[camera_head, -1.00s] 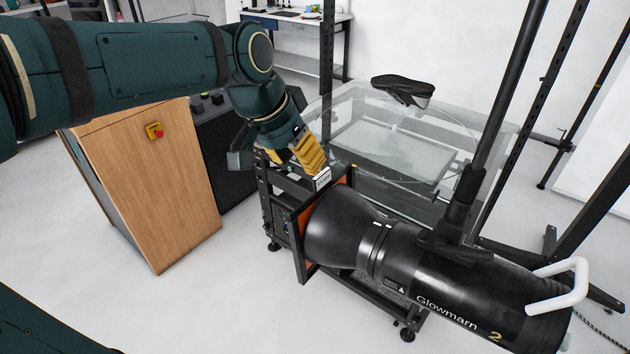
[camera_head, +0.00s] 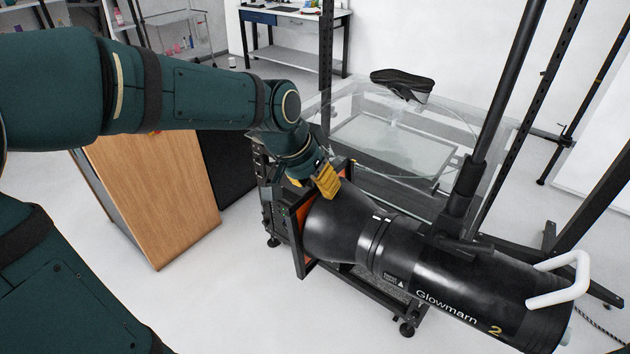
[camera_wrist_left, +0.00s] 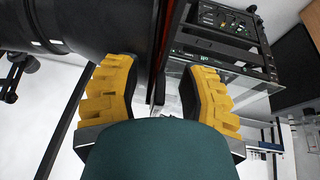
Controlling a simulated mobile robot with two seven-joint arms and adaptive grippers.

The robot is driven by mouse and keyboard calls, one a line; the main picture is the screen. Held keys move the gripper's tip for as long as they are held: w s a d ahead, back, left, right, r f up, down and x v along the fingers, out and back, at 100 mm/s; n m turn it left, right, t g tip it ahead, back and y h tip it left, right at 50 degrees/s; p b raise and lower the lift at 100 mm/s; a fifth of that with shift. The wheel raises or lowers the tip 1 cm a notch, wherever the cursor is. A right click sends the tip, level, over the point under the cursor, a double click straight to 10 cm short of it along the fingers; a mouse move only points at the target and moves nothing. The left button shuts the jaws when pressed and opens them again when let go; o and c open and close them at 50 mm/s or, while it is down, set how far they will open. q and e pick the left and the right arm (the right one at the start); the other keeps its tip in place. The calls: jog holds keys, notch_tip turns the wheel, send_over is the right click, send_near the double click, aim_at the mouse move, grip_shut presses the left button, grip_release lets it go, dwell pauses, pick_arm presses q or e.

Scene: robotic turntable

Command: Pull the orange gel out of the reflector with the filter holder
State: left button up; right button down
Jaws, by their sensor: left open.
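The black reflector (camera_head: 335,226) is the flared front of the black lamp (camera_head: 480,298) labelled Glowmarn. At its mouth stands the dark, upright filter holder frame (camera_head: 300,262), with slivers of the orange gel (camera_head: 306,213) showing; most of the gel is hidden. My left gripper (camera_head: 312,183) is at the holder's top edge, its yellow fingers open. In the left wrist view the open fingers (camera_wrist_left: 160,92) stand on either side of the holder's thin edge (camera_wrist_left: 158,55), with gaps visible. The reflector (camera_wrist_left: 95,25) is left of that edge. My right gripper is not seen.
A clear turntable (camera_head: 400,140) with a dark shoe (camera_head: 402,85) on it stands behind the lamp. A black pole (camera_head: 490,110) rises from the lamp. A wooden cabinet (camera_head: 150,200) is to the left. A white workbench (camera_head: 295,22) stands at the back.

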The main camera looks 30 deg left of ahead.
pick_arm(q)
grip_shut()
jog(key=shift+r, duration=0.1)
jog(key=shift+a+r+p, duration=0.2)
jog(key=shift+r+p, duration=0.9)
jog(key=shift+r, duration=0.3)
jog(key=shift+a+r+p, duration=0.1)
jog(key=shift+r+p, duration=0.5)
jog(key=shift+r, duration=0.85)
notch_tip(320, 180, up, 14)
jog(key=a, duration=0.1)
jog(key=shift+a+r, duration=0.15)
jog(key=shift+a, duration=0.1)
dwell(1.9)
jog(key=shift+w, duration=0.1)
